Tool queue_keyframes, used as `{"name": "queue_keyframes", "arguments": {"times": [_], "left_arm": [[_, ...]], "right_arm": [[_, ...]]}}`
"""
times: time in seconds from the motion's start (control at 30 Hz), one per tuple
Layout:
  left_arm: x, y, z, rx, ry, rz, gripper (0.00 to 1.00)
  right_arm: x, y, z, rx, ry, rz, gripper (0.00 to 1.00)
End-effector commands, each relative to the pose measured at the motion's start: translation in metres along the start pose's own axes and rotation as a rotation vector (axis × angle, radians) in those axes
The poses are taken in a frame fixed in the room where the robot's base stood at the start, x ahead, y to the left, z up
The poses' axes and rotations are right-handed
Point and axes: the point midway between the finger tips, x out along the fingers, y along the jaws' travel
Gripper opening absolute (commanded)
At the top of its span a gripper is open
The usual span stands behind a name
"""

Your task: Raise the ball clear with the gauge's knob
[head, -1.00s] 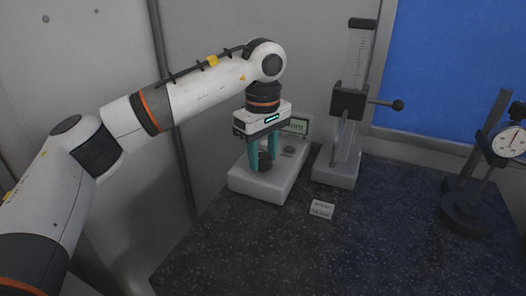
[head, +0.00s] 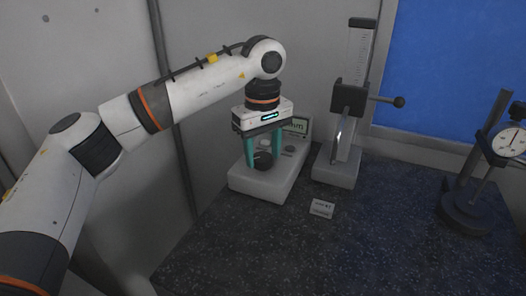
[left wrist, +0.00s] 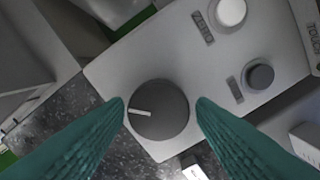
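The gauge (head: 262,187) is a light grey box with a small display at its back, on the left of the dark table. Its dark round knob (head: 263,160) sits near the front and also shows in the left wrist view (left wrist: 165,118), its white mark pointing left. My left gripper (head: 265,165) reaches down from above with teal fingers on either side of the knob. In the left wrist view a small gap shows at the right finger, and the left fingertip is close to the knob's edge. I cannot make out the task's ball for certain. My right gripper is not in view.
A white button (left wrist: 231,12) and a grey button (left wrist: 259,76) sit on the gauge. A tall scaled stand (head: 347,100) with a ball-ended lever (head: 398,102) stands right of it. A small label block (head: 321,208) lies in front; a dial stand (head: 466,213) is far right.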

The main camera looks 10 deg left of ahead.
Motion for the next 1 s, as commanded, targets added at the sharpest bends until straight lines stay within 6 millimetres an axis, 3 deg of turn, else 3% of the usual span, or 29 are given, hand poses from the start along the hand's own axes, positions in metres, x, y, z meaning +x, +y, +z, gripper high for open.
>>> {"name": "queue_keyframes", "arguments": {"times": [0.33, 0.47, 0.77, 1.0], "left_arm": [[0.002, 0.0, -0.001, 0.001, 0.002, 0.006, 0.62], [-0.006, 0.0, -0.001, 0.001, 0.002, 0.005, 0.62], [-0.067, -0.001, -0.001, 0.001, 0.0, 0.002, 0.62], [-0.109, -0.001, 0.0, 0.0, 0.0, 0.005, 0.62]], "right_arm": [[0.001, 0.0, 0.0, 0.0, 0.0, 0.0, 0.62], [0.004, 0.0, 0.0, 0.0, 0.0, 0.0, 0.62], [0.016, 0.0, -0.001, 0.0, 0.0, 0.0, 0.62], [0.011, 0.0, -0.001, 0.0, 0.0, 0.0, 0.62]]}}
